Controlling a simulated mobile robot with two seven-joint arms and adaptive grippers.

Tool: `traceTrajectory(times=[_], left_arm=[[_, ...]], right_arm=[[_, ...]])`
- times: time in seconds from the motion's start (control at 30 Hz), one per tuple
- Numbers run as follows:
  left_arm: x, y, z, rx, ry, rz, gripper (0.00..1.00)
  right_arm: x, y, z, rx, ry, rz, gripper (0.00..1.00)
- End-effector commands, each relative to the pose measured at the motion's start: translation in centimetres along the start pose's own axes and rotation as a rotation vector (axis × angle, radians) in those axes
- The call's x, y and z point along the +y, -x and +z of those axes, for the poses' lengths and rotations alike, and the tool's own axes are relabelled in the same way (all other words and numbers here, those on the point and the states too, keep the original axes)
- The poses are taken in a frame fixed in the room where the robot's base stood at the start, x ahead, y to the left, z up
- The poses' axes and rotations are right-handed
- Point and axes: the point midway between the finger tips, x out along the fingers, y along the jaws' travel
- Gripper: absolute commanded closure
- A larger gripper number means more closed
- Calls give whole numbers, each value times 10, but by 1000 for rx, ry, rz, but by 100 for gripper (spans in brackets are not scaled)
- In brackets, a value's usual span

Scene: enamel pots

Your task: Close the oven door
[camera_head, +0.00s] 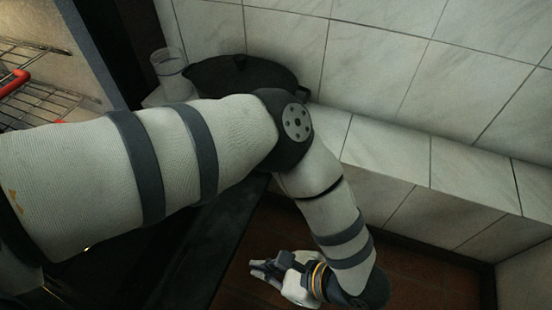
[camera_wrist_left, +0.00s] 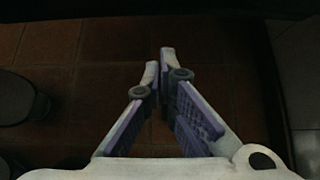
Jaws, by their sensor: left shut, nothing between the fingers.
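The oven shows at the upper left of the head view, with its lit inside (camera_head: 40,50) uncovered. A dark flat panel (camera_head: 215,240), which looks like the lowered oven door, extends below my left arm; the arm hides much of it. My left gripper (camera_head: 257,268) is beyond the panel's right edge, over the brown floor, with its fingers pointing left towards that edge. I see a gap between them in the picture. In the left wrist view the gripper (camera_wrist_left: 162,60) has its fingertips together and holds nothing. My right gripper is out of view.
Wire racks (camera_head: 35,95) and a red bar (camera_head: 14,82) are in the oven. A dark pot (camera_head: 235,75) and a clear glass (camera_head: 171,70) stand behind my arm, near the tiled wall (camera_head: 380,70). A tiled ledge (camera_head: 390,150) bounds the brown tiled floor (camera_head: 425,275).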

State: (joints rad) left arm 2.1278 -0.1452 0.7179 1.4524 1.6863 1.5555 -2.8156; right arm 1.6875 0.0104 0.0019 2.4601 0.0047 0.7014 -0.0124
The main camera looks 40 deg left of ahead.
Motion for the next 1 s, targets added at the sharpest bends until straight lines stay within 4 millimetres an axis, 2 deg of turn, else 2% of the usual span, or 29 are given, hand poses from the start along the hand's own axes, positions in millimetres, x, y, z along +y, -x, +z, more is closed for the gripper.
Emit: traceTrajectory(times=[0.03,0.2,0.33,0.5,1.0], left_arm=[[0,-13,-1,-2,-2,1,100],[0,-50,-1,-1,-1,1,100],[-1,-35,17,3,0,-3,100],[-1,-25,29,1,1,-3,100],[3,-20,37,10,0,-2,100]], right_arm=[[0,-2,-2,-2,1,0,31],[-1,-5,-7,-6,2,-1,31],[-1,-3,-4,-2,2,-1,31],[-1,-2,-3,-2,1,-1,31],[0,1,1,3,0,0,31]])
